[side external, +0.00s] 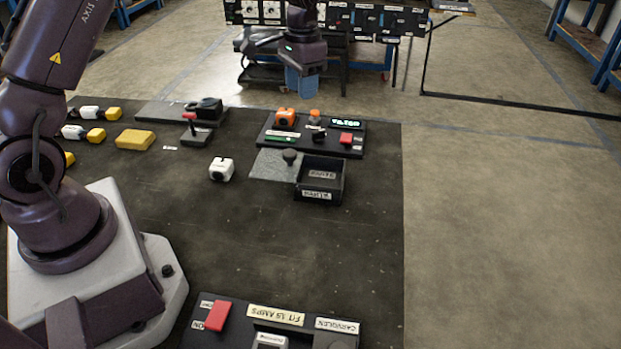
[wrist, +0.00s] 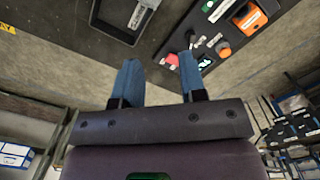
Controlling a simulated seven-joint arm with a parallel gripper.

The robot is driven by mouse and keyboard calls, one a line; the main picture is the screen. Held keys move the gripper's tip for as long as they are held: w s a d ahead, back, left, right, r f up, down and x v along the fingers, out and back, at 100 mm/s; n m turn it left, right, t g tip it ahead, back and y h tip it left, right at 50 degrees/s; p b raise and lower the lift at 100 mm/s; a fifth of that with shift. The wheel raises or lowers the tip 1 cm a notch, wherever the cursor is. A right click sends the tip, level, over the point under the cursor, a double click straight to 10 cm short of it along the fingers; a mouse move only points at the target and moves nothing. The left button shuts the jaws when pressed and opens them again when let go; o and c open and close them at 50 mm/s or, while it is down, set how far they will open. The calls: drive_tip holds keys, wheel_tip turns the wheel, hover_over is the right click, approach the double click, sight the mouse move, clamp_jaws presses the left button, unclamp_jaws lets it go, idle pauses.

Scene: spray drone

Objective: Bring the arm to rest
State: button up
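My gripper (side external: 303,84) hangs in the air beyond the far edge of the dark work table (side external: 270,245) in the side external view, its blue fingers pointing down. In the wrist view my gripper (wrist: 159,72) shows two blue fingers standing apart with nothing between them. The gripper is above and behind the black panel (side external: 269,143), touching nothing that I can see. My arm comes in from the left; its middle part is out of frame.
The panel carries an orange block (side external: 286,116), a red switch (side external: 346,138) and a lit display (side external: 346,123). A control box (side external: 285,320) is at the front. The table's middle is clear.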

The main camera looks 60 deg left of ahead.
drive_tip(key=s+d+r+t, duration=0.2)
drive_tip(key=s+r, duration=0.3)
drive_tip(key=s, duration=0.3)
drive_tip(key=s+d+r+t, duration=0.2)
drive_tip(key=s+d+r, duration=0.3)
drive_tip(key=s, duration=0.4)
drive_tip(key=s+d+r+t, duration=0.2)
drive_tip(key=s+d+r, duration=0.2)
drive_tip(key=s, duration=0.4)
drive_tip(key=shift+v, duration=0.85)
drive_tip(key=shift+a, duration=0.1)
